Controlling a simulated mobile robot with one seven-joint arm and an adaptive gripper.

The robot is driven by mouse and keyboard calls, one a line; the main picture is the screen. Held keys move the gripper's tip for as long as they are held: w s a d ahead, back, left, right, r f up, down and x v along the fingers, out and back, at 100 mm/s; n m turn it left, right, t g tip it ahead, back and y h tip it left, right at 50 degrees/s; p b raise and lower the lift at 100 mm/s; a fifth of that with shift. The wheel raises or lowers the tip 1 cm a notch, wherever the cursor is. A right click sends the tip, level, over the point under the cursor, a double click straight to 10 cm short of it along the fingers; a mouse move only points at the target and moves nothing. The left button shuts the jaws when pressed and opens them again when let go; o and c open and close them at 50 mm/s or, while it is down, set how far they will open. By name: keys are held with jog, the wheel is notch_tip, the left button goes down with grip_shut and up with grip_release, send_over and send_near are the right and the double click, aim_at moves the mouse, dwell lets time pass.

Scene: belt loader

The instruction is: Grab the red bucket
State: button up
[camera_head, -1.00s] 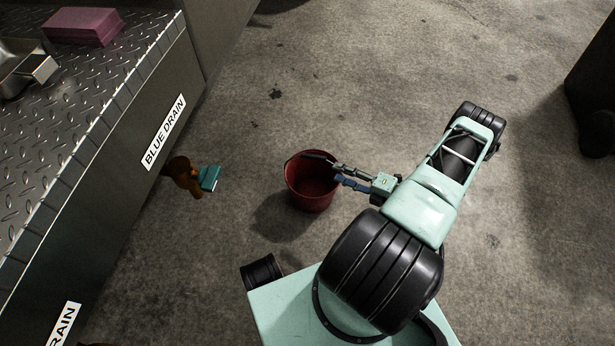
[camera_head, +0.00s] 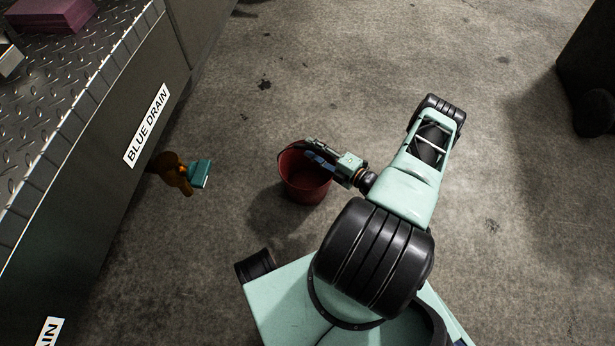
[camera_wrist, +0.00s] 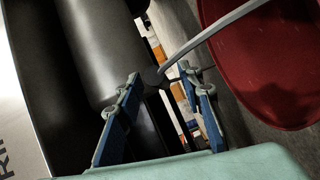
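The red bucket (camera_head: 303,188) stands upright on the concrete floor. It also shows at the upper right of the wrist view (camera_wrist: 270,70), cut off by the frame. Its grey handle (camera_wrist: 215,36) runs down-left to a dark end between my fingers. My gripper (camera_head: 314,150) is over the bucket's upper rim in the head view and hides part of it. In the wrist view, the two blue fingers of my gripper (camera_wrist: 160,76) are spread apart on either side of the handle's dark end. I cannot tell whether either finger touches it.
A loader with a diamond-plate top (camera_head: 60,75) and a "BLUE DRAIN" label (camera_head: 147,126) stands at the left. An orange thing (camera_head: 172,172) with a teal block (camera_head: 199,174) sits beside it. A dark object (camera_head: 590,75) stands at right. The floor behind the bucket is clear.

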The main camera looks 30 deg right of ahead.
jog(key=shift+w+a, duration=0.3)
jog(key=shift+w, duration=0.35)
jog(key=shift+c, duration=0.6)
grip_shut()
